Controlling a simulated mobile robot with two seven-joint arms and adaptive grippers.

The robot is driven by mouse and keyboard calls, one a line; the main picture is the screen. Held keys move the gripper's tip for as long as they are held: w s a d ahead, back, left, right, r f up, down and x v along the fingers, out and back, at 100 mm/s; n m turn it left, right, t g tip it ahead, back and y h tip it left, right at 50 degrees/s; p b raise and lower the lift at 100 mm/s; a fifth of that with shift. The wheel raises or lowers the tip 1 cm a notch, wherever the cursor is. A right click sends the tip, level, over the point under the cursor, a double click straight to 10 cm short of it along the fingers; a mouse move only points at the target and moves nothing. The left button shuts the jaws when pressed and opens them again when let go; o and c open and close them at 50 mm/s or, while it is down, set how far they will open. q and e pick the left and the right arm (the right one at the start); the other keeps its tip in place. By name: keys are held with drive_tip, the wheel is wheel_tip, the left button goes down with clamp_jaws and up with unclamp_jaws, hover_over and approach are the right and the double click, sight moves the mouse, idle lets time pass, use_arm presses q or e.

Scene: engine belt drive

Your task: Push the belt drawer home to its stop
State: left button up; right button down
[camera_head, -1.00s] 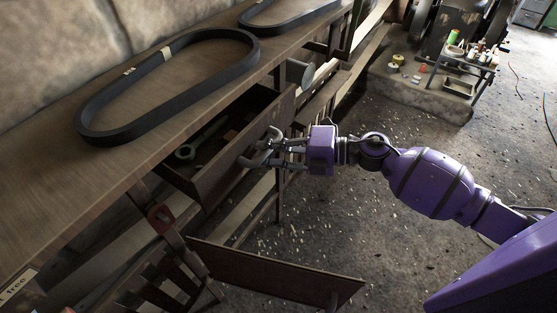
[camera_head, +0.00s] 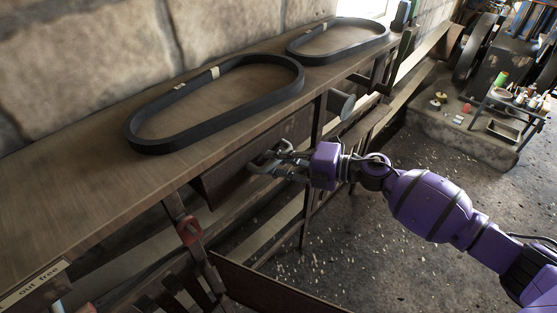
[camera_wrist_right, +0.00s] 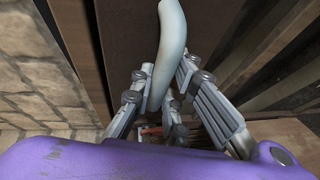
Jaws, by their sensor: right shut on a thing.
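The belt drawer (camera_head: 225,176) is under the bench top, and its dark wooden front shows in the head view. Its inside is hidden, and the front sits close under the bench edge; I cannot tell whether it touches its stop. My right gripper (camera_head: 267,163) is at the drawer front, shut on the drawer handle. In the right wrist view the pale curved handle (camera_wrist_right: 172,45) runs between the fingers (camera_wrist_right: 160,100), in front of the brown drawer front (camera_wrist_right: 126,40). My left gripper is not in view.
Two black belts (camera_head: 150,146) (camera_head: 380,40) lie on the bench top (camera_head: 90,190). A grey round knob-like part (camera_head: 341,104) sticks out right of the drawer. An open wooden panel (camera_head: 275,290) hangs low in front.

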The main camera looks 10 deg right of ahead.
drive_tip(key=c, duration=1.7)
unclamp_jaws()
drive_tip(key=shift+w+a+r, duration=0.1)
drive_tip(key=shift+w+r, duration=0.05)
drive_tip(key=shift+r, duration=0.05)
drive_tip(key=shift+f, duration=0.1)
drive_tip(key=shift+s+d, duration=0.2)
drive_tip(key=shift+d, duration=0.2)
drive_tip(key=v, duration=1.1)
drive_tip(key=shift+s+d, duration=0.1)
drive_tip(key=shift+d, duration=0.05)
